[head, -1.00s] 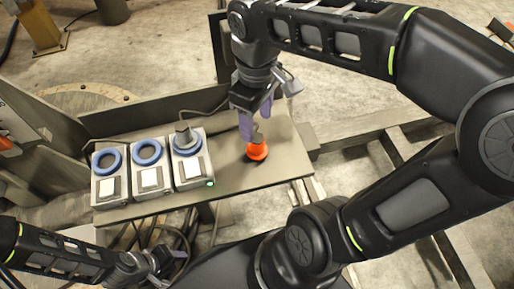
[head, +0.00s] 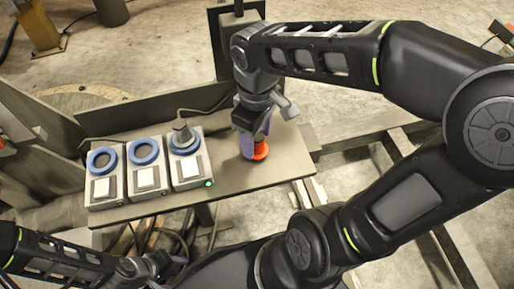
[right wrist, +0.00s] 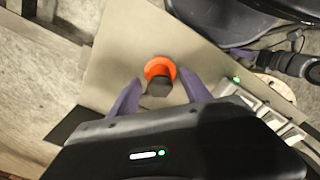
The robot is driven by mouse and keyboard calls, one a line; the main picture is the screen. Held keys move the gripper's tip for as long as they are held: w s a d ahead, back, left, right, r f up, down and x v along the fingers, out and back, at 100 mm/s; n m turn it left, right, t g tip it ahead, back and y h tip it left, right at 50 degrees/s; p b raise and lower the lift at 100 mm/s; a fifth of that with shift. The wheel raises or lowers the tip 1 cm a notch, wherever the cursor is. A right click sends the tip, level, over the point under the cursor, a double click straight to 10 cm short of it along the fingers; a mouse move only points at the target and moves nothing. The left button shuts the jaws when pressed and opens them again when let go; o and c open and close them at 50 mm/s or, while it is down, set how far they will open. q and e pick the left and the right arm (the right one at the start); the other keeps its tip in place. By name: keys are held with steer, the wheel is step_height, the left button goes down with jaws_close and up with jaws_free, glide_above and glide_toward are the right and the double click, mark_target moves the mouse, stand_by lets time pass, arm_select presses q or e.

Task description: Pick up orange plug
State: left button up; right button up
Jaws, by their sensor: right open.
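The orange plug (head: 262,151) sits on the table plate, right of the socket boxes. In the right wrist view the plug lies between and slightly beyond the fingertips of the right gripper (right wrist: 163,87), and I see no clear contact. My left gripper (head: 167,262) is low at the left, off the table's front edge; its jaw opening is unclear.
Three grey boxes with blue rings (head: 146,151) stand in a row on the left of the table (head: 235,190). The table's right part is clear.

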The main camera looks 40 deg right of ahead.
steer(key=shift+c, duration=0.5)
jaws_close()
stand_by(0.4)
